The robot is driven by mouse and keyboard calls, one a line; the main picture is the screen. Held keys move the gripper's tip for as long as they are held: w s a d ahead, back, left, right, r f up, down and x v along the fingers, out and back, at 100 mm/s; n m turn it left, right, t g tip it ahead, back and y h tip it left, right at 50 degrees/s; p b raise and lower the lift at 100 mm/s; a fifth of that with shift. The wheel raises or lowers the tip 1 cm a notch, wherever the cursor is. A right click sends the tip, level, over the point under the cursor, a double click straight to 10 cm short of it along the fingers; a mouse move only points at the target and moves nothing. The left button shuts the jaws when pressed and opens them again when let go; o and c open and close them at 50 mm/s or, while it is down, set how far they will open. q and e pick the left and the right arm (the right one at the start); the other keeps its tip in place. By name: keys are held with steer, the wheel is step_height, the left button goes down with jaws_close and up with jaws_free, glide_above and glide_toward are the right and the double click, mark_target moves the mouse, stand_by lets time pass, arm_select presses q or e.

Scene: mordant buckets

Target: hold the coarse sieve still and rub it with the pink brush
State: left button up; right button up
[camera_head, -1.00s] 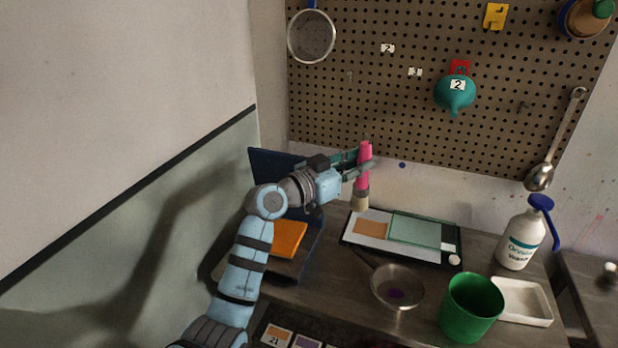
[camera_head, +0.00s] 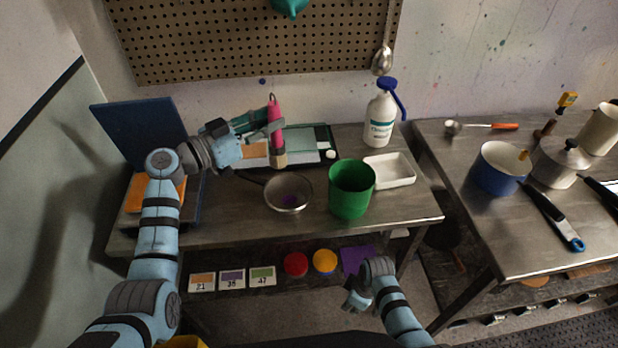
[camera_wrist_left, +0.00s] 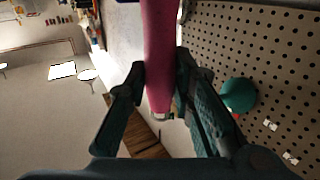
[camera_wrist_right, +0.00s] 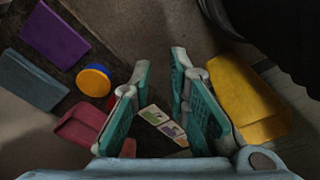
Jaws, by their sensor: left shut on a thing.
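My left gripper (camera_head: 262,125) is shut on the pink brush (camera_head: 275,112) and holds it upright above the back of the table, pale bristles down. The brush's pink handle (camera_wrist_left: 158,55) also shows between the fingers in the left wrist view. A round metal bowl-shaped sieve (camera_head: 270,194), with a dark handle toward the left and a purple patch inside, rests on the table in front of the brush, apart from it. Its mesh is too small to judge. My right gripper (camera_head: 355,298) is open and empty, low in front of the table; its parted fingers (camera_wrist_right: 162,75) show in the right wrist view.
A green cup (camera_head: 351,190) stands close right of the sieve, with a white tray (camera_head: 402,173) and a white bottle (camera_head: 380,125) beyond. An orange block (camera_head: 150,194) lies at left by a blue panel (camera_head: 138,130). Numbered cards (camera_head: 232,279) lie on the lower shelf.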

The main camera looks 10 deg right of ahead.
steer(key=w+a+r+n, duration=0.2)
steer(key=w+r, duration=0.1)
steer(key=r, duration=0.4)
steer(key=w+a+r+n+y, duration=0.1)
steer(key=w+r+n, duration=0.2)
steer(key=r, duration=0.3)
steer(key=w+a+r+n, duration=0.2)
steer(key=w+r+n, duration=0.1)
steer(key=r, duration=0.4)
steer(key=shift+w+a+r, duration=0.3)
steer(key=shift+w, duration=0.15)
steer(key=n+t, duration=0.2)
steer(key=n, duration=0.4)
glide_toward(301, 204)
steer(key=x, duration=1.1)
steer(key=shift+w, duration=0.4)
steer(key=shift+d, duration=0.1)
steer(key=shift+c, duration=0.3)
jaws_close()
